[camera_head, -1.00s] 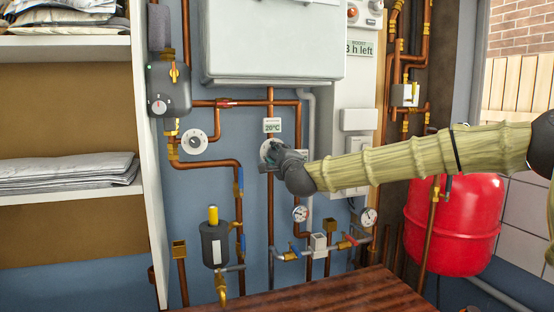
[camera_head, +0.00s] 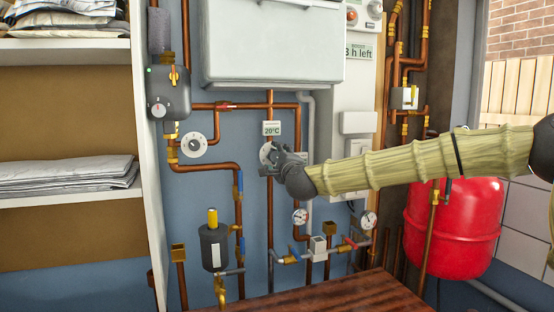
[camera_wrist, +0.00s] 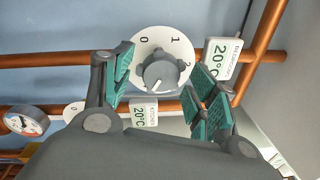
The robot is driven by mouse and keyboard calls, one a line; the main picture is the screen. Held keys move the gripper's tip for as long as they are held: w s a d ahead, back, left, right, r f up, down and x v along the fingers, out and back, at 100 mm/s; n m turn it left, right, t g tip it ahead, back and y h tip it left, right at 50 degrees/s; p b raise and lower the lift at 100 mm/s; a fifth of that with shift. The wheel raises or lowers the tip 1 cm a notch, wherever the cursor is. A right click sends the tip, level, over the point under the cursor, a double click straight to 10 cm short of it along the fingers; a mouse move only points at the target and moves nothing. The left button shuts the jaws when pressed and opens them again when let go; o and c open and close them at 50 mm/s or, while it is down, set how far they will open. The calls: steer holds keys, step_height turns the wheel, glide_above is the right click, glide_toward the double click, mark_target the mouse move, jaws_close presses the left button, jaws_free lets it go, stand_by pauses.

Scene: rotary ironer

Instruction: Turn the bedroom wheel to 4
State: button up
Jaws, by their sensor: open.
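A grey wheel (camera_wrist: 160,72) on a round white dial plate sits on the wall; the numbers 0, 1 and 2 are visible on the plate. I cannot tell which number the wheel points to. In the head view its white plate (camera_head: 265,153) shows partly behind my gripper (camera_head: 277,160). In the wrist view my gripper (camera_wrist: 165,92) is open, with green-padded fingers on either side of the wheel and a visible gap at each side. Labels reading 20°C stand to the right (camera_wrist: 222,60) and below (camera_wrist: 143,112); their small print is too blurred to name the room surely.
Another white dial (camera_head: 193,144) is on the wall to the left. Copper pipes (camera_head: 270,220) run around the wheel. Pressure gauges (camera_head: 300,216) hang below. A white boiler (camera_head: 272,45) is above, and a red tank (camera_head: 453,230) stands right.

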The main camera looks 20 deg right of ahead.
steer(key=s, duration=1.1)
steer(key=shift+s+f, duration=0.3)
steer(key=shift+f, duration=0.15)
steer(key=shift+a+f, duration=0.1)
